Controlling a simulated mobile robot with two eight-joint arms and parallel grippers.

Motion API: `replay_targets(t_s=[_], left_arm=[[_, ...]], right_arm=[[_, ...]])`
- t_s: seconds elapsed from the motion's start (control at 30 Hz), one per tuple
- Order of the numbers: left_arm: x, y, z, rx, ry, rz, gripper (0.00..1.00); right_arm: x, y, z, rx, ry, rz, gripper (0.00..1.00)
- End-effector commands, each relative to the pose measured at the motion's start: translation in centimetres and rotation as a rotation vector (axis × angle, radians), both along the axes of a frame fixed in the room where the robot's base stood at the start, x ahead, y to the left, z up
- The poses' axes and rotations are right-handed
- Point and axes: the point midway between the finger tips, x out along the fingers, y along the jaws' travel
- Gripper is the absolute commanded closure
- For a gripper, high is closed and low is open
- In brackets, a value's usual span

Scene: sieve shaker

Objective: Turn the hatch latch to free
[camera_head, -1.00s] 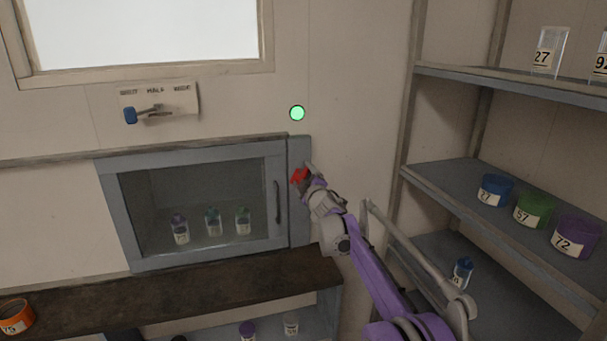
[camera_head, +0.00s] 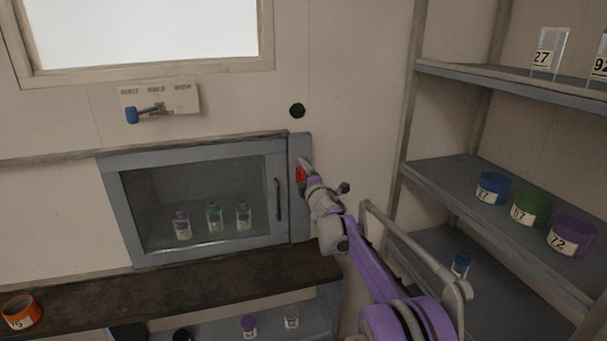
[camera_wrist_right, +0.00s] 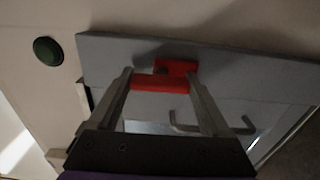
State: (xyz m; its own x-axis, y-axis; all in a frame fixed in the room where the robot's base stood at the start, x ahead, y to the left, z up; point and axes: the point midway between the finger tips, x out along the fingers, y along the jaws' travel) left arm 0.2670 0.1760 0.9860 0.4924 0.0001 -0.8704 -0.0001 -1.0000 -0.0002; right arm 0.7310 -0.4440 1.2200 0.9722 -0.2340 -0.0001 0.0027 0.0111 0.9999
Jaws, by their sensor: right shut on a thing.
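The red hatch latch (camera_head: 300,174) sits on the grey frame right of the glass hatch door (camera_head: 205,210). It now looks upright in the head view, partly hidden by my right gripper (camera_head: 308,177). In the right wrist view the red latch (camera_wrist_right: 165,82) spans between the two fingers of my right gripper (camera_wrist_right: 160,80), which is shut on it. The hatch door is closed, with a dark bar handle (camera_head: 278,199) on its right side. Several small bottles (camera_head: 214,218) stand behind the glass. My left gripper is not in view.
A round dark green lamp (camera_head: 297,110) is on the wall above the latch; it also shows in the wrist view (camera_wrist_right: 48,51). Shelves (camera_head: 465,178) with labelled containers stand close on the right.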

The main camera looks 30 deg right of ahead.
Motion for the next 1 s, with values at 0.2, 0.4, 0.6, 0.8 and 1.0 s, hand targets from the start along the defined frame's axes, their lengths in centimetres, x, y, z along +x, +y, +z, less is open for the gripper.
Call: replay_targets(t_s=[0.2, 0.4, 0.6, 0.8, 1.0], left_arm=[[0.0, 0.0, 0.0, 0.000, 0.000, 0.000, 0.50], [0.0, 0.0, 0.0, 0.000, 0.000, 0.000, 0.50], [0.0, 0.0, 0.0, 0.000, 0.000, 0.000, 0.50], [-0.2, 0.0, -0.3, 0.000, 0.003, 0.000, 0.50], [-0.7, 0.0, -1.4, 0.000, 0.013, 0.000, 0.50]], right_arm=[[0.0, 0.0, 0.0, -0.006, 0.001, 0.000, 0.73], [0.0, 0.0, 0.0, -0.006, 0.001, 0.000, 0.07], [0.0, 0.0, 0.0, -0.005, 0.001, 0.000, 0.00], [-0.8, 0.2, -0.1, -0.004, 0.002, 0.000, 0.00], [-4.1, 1.0, -0.3, -0.005, 0.003, 0.000, 0.00]])
